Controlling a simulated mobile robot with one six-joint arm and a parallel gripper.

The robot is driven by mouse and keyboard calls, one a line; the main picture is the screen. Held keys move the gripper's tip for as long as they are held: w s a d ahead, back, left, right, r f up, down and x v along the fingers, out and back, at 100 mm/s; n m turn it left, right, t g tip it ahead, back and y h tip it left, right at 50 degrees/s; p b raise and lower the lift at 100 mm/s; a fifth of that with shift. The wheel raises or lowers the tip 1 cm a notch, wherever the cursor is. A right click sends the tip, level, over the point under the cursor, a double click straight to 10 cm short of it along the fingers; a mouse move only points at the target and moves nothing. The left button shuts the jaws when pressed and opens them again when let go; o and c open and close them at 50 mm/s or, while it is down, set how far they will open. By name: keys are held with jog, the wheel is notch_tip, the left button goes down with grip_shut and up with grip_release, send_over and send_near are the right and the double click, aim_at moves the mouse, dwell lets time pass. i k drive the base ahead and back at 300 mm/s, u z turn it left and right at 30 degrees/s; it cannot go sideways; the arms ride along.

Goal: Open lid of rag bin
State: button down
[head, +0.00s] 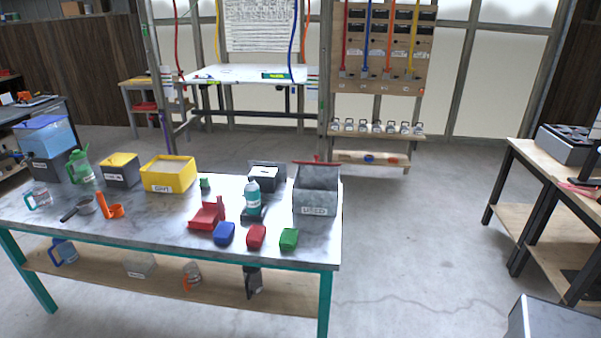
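No bin label reads clearly as rags. A grey metal bin (315,201) with a label that looks like "USED" stands at the right end of the workbench. A red strip (316,163) runs along its top back edge. I cannot tell whether its grey top is a lid or the open inside. A smaller dark box (264,184) with a white top or contents stands to its left, a dark panel raised behind it. My gripper is not in view.
The workbench (160,236) also holds a yellow bin (168,180), a teal-capped bottle (252,193), a red dustpan-like item (206,218) and red, blue and green blocks near the front edge. Open floor (420,240) lies right of it, before another bench (528,165).

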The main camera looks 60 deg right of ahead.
aim_at(317, 157)
jog(key=z, duration=0.7)
jog(key=k, duration=0.15)
jog(key=u, duration=2.8)
jog(key=k, duration=1.1)
jog(key=z, duration=1.8)
